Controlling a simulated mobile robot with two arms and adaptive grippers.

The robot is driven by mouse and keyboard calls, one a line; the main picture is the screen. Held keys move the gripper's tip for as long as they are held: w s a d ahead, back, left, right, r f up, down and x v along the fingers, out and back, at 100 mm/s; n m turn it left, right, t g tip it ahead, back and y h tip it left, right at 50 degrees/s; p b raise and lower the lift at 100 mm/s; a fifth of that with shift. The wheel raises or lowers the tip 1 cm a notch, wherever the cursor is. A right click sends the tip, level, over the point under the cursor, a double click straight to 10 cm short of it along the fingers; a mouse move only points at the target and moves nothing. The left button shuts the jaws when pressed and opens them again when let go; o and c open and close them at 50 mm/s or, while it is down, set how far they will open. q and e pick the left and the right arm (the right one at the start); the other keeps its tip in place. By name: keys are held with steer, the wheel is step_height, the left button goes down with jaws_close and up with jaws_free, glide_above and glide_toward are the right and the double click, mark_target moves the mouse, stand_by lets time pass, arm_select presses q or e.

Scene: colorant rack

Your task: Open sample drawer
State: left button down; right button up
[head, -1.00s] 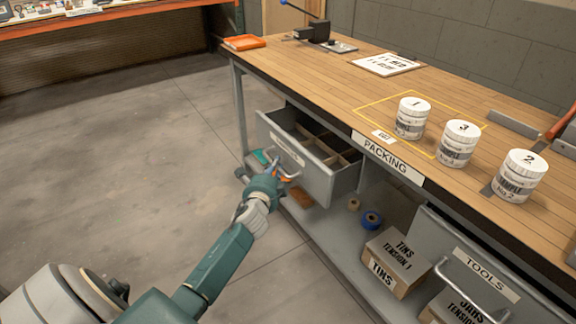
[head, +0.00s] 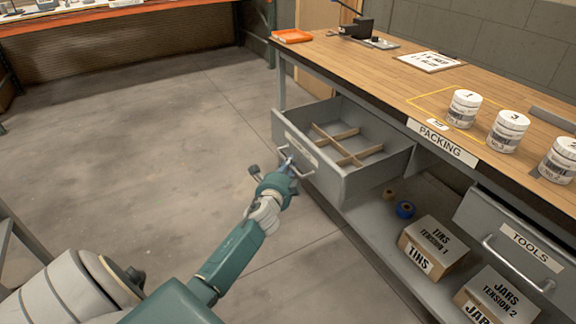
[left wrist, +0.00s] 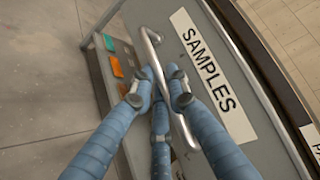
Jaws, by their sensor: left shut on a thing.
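The grey sample drawer (head: 328,178) under the left part of the bench stands well open, its crossed wooden dividers (head: 347,145) and empty-looking compartments showing. In the left wrist view its front bears a SAMPLES label (left wrist: 212,75) beside a metal bar handle (left wrist: 151,48). My left gripper (head: 288,170) is at this handle, outside the drawer front. In the left wrist view its blue fingers (left wrist: 158,88) are closed around the bar, one on each side, with a third finger below. My right gripper is not in view.
The TOOLS drawer (head: 490,228) is at the right. Boxes (head: 432,248) and tape rolls (head: 405,209) lie on the lower shelf. Numbered sample jars (head: 464,108) stand on the bench top. The floor at left is clear.

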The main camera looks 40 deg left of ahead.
arm_select(q)
steer(key=c, duration=1.7)
jaws_free()
steer(key=shift+o, duration=0.2)
steer(key=shift+d, duration=0.1)
steer(key=v, duration=1.2)
